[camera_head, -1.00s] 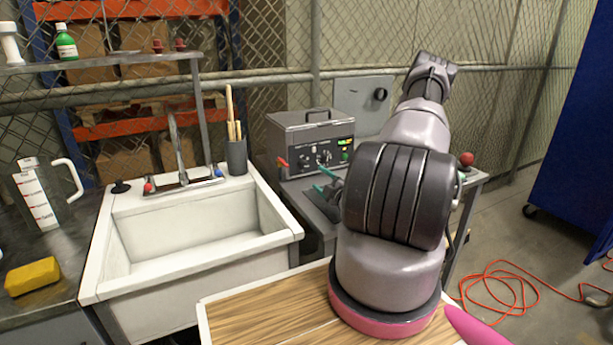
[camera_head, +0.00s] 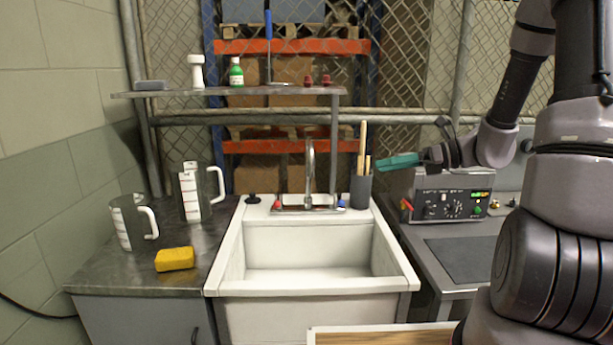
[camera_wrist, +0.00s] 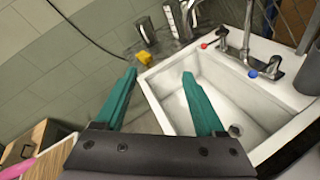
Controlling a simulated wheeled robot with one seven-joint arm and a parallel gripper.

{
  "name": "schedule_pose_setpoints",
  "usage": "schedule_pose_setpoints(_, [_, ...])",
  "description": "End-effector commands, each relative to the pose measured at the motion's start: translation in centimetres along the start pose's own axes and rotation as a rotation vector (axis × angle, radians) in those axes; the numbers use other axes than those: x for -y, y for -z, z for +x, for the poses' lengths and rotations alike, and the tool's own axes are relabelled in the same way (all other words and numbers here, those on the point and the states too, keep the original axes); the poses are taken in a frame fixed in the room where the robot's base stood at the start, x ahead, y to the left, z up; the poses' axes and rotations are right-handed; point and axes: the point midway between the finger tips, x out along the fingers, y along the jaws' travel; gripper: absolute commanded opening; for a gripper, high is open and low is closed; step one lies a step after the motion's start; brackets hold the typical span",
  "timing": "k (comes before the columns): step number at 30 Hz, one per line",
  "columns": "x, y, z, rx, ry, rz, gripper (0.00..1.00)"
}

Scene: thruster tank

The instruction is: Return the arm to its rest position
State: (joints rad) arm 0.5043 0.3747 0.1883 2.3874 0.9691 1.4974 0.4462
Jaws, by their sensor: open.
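My gripper shows in the wrist view (camera_wrist: 158,88) with its two teal fingers spread apart and nothing between them. In the head view my gripper (camera_head: 398,162) is raised at the right of the sink, in front of the fence and beside the dark cup of sticks. My arm is bent on the right side of the head view, with its upper links cut off by the picture edge. The white sink (camera_head: 228,262) stands empty in the middle of the head view. It also shows below and beyond the fingers in the wrist view (camera_wrist: 290,130).
A control box (camera_head: 452,204) stands on the right bench below my gripper. The dark cup (camera_head: 361,190) holds sticks. Two measuring jugs (camera_head: 190,196) and a yellow sponge (camera_head: 174,259) are on the left counter. A shelf (camera_head: 290,91) with bottles hangs above the sink.

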Motion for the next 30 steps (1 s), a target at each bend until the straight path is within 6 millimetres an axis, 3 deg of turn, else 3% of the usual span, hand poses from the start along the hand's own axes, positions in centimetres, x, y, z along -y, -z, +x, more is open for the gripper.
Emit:
schedule_pose_setpoints(1, [-2.1,-0.3,0.1,-0.083,-0.015,-0.127,0.72])
schedule_pose_setpoints(3, [-4.4,-0.2,0.0,-0.193,-0.036,-0.293,0.72])
schedule_pose_setpoints(12, [-11.9,0.4,-3.3,-0.632,-0.107,-1.022,0.72])
schedule_pose_setpoints(24, [-17.5,-2.5,-10.9,-1.124,-0.103,-1.903,0.72])
schedule_pose_setpoints(30, [-18.7,-3.7,-12.8,-1.237,-0.084,-2.084,0.72])
